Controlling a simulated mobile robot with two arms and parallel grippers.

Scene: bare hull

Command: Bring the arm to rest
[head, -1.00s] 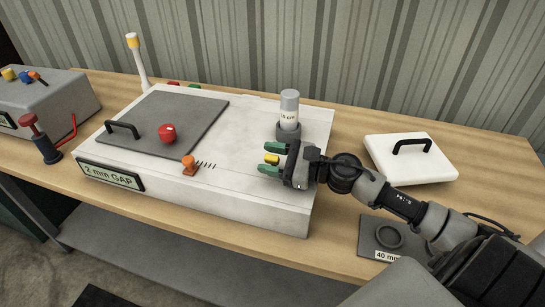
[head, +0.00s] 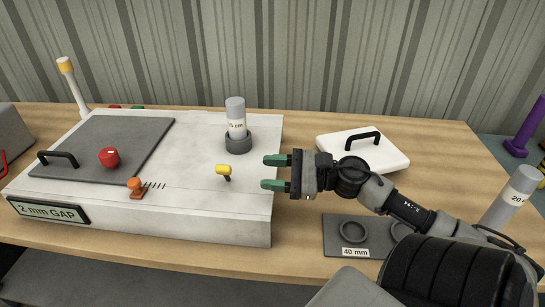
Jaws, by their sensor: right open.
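My right gripper (head: 273,173) has green fingertips and is open and empty. It is over the right edge of the white box (head: 190,215), to the right of a small yellow knob (head: 224,171) on the box top, and apart from it. Its arm comes in from the lower right. My left gripper is not in view.
A grey cylinder (head: 236,115) stands in a dark ring on the box. A white lid with a black handle (head: 385,155) lies behind my arm. A dark plate marked 40 mm (head: 335,232) lies below it. Another grey cylinder (head: 507,200) is at right.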

